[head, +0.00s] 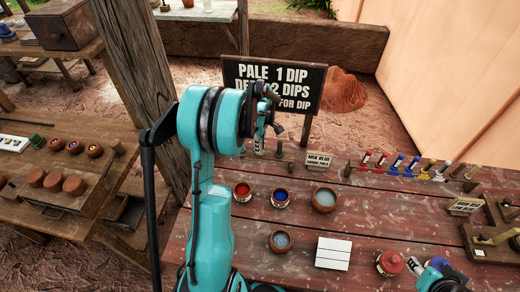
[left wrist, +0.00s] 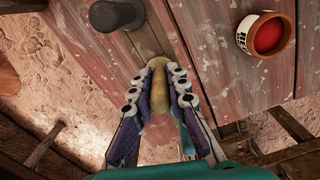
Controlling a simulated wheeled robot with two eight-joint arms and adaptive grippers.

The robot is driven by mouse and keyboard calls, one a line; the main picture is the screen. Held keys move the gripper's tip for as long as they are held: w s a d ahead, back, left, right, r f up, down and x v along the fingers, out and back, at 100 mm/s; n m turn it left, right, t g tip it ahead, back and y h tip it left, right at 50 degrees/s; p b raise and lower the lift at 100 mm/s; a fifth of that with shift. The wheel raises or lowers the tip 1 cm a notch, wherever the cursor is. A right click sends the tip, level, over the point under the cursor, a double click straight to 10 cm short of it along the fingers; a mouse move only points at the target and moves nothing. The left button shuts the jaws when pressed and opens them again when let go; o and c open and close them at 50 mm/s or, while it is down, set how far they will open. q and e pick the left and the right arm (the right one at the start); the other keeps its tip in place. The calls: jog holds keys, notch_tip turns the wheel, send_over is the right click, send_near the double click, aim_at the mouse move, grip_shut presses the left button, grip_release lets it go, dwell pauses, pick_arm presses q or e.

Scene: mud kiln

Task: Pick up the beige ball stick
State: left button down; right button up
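The beige ball stick (left wrist: 158,88) stands between the two fingers of my left gripper (left wrist: 159,78) in the left wrist view. The fingers look closed against its sides near their tips. Its far end is over or in a wooden rack bar (left wrist: 149,38); whether it is lifted clear I cannot tell. In the head view my left gripper (head: 259,146) reaches down at the rack on the table's far edge, and my own arm hides part of it. My right gripper (head: 415,265) shows only in part at the lower right, near a red-lidded jar (head: 390,264).
A dark knob-topped post (left wrist: 116,14) stands close beside the stick. A red paint pot (left wrist: 266,35) is to the right. The plank table (head: 350,222) also holds a blue pot (head: 280,198), pale bowl (head: 323,200) and white tile (head: 333,253). A sign (head: 273,86) rises behind.

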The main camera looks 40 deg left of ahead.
pick_arm(q)
notch_tip(320, 180, up, 10)
jog(key=p, duration=0.3)
pick_arm(e)
notch_tip(320, 180, up, 3)
jog(key=shift+f, duration=0.1)
dwell(0.5)
